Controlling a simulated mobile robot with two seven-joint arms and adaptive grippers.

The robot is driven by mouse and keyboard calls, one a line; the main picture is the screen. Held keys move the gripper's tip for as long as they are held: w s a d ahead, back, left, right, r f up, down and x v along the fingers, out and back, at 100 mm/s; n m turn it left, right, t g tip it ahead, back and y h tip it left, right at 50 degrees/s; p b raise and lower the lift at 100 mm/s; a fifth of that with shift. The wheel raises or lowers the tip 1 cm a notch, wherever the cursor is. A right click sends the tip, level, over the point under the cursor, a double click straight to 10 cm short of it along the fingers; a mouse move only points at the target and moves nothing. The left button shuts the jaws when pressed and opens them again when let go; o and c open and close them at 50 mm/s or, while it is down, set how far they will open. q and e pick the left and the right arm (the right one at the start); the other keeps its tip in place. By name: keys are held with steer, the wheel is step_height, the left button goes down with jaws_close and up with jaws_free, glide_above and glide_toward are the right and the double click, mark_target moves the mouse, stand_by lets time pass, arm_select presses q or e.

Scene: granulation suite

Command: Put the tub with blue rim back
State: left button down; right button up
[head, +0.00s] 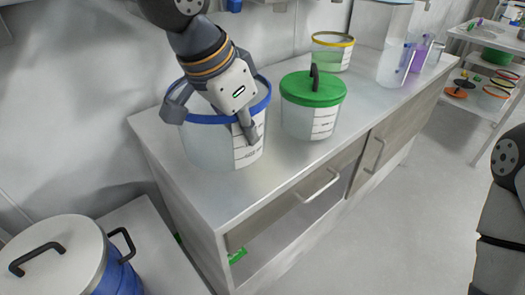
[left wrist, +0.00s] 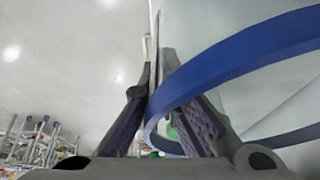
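The tub with the blue rim (head: 200,148) is a clear, open-topped tub near the left end of the steel counter, standing upright. My left gripper (head: 212,117) is at its rim from above, with its fingers spread apart. In the head view one finger is at the left side and the other is in front of the tub's wall. In the left wrist view the blue rim (left wrist: 235,62) passes between the fingers of my gripper (left wrist: 158,65). I cannot tell whether they touch the wall. My right gripper is out of view.
A green-lidded tub (head: 312,92) stands right of the blue-rimmed one, with a yellow-rimmed tub (head: 332,52) behind. Tall clear containers are farther right. The counter (head: 215,200) has drawer handles in front. A lidded blue drum (head: 65,262) is lower left; a rack (head: 490,65) is upper right.

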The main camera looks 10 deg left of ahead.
arm_select(q)
steer(key=w+f, duration=0.1)
steer(key=f, duration=0.1)
steer(key=w+f, duration=0.3)
steer(key=w, duration=0.1)
steer(key=shift+w+d+f, duration=0.2)
steer(key=shift+d+f, duration=0.2)
steer(key=shift+w+d+f+b, duration=0.1)
steer(key=shift+w+f+b, duration=0.15)
steer(key=shift+b, duration=0.1)
steer(key=shift+a+x, duration=0.15)
steer(key=shift+x, duration=0.75)
steer(key=shift+a+x, duration=0.1)
steer(key=shift+x, duration=0.75)
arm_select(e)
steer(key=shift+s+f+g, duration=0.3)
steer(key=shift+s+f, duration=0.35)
arm_select(q)
steer(key=shift+s+f, duration=0.2)
steer(key=shift+f, duration=0.05)
steer(key=c, duration=1.8)
jaws_free()
